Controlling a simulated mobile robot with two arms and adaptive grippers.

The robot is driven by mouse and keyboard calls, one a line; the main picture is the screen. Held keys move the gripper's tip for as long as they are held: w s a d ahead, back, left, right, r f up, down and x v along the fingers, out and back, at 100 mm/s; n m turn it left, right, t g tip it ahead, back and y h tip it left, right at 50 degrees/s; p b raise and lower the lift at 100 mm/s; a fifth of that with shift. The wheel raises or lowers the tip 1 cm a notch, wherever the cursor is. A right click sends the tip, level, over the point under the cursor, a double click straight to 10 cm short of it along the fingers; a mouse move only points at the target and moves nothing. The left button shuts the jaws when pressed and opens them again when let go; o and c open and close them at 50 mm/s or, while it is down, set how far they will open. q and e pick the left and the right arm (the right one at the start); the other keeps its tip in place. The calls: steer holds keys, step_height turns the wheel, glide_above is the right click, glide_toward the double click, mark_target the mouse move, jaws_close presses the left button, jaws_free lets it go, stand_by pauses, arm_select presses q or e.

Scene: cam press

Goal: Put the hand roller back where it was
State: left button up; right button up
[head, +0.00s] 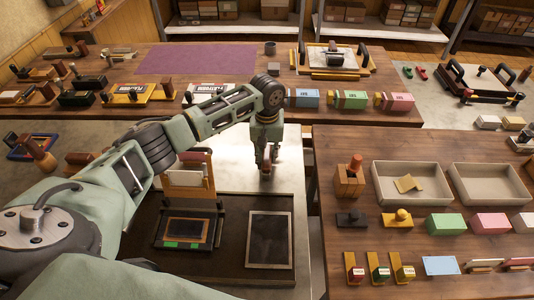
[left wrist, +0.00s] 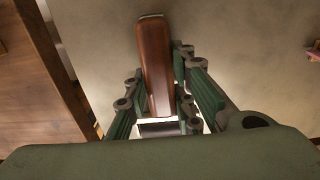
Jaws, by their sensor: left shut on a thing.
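My left gripper (head: 266,168) is shut on the hand roller, over the pale surface behind the dark base. In the left wrist view the hand roller's red-brown handle (left wrist: 155,62) stands between the green fingers of my left gripper (left wrist: 160,85). A dark part, perhaps the roller itself, shows below the handle near the palm. In the head view the gripper hides most of the roller, and I cannot tell whether it touches the surface. My right gripper is not in view.
A dark base carries a framed press (head: 188,190) and a flat grey slab (head: 269,240). A wooden table (head: 340,190) at right holds two trays, stamps and coloured blocks. A back table (head: 130,62) holds a purple mat (head: 205,58) and several tools. The pale surface around my gripper looks clear.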

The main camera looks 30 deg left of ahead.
mark_target(267, 152)
arm_select(q)
steer(key=o, duration=1)
steer(key=shift+f, duration=0.1)
step_height(267, 152, up, 12)
steer(key=shift+r+b, duration=0.2)
steer(key=shift+b, duration=0.8)
